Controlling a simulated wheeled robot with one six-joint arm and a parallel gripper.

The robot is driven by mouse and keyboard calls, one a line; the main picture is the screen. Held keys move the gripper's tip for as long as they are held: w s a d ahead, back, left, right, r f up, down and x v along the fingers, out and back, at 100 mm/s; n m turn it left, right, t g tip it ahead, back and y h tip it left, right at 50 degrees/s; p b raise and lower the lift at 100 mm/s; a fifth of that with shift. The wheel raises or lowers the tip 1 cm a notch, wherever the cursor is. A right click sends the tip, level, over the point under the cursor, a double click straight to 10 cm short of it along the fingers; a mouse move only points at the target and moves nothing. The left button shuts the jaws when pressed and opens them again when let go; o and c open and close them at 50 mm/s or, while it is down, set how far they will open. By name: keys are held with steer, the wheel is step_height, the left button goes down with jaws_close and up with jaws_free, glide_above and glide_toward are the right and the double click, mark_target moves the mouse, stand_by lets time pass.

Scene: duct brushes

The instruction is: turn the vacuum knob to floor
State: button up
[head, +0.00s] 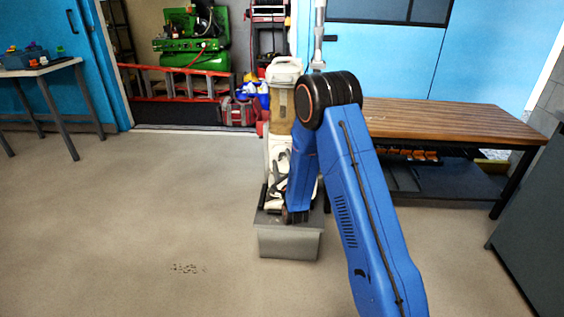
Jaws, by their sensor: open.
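An upright vacuum (279,110) with a pale top and a tan, see-through canister stands in the middle of the head view. Its lower part is at a grey box-like base (288,243); whether it stands on it or behind it I cannot tell. My blue arm comes up from the lower right, bends at a black elbow and reaches down in front of the vacuum. My arm covers the vacuum's right side and part of its lower body. The knob cannot be made out. My gripper's fingers cannot be made out at the arm's lower end.
A wooden-topped bench (455,122) stands to the right behind my arm. A small table (40,68) with items is at the far left. A green compressor (190,45) and a red bag (238,112) are at the back. The floor (130,220) on the left is clear.

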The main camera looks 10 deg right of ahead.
steer(key=c, duration=1.1)
steer(key=shift+o, duration=0.3)
steer(key=shift+n, duration=0.3)
steer(key=n+y, duration=0.1)
steer(key=n, duration=0.1)
steer(key=n+g, duration=0.1)
steer(key=n, duration=0.2)
steer(key=shift+d+r+g+y, duration=0.1)
steer(key=shift+g+y, duration=0.2)
steer(key=shift+y, duration=0.1)
steer(key=n+g, duration=0.1)
steer(key=n, duration=0.2)
steer(key=shift+r+n, duration=0.1)
steer(key=shift+n, duration=0.3)
steer(key=n+g, duration=0.2)
steer(key=n, duration=0.2)
steer(key=shift+n, duration=0.3)
steer(key=shift+n+g+h, duration=0.6)
steer(key=shift+n+g, duration=0.3)
steer(key=shift+n, duration=0.6)
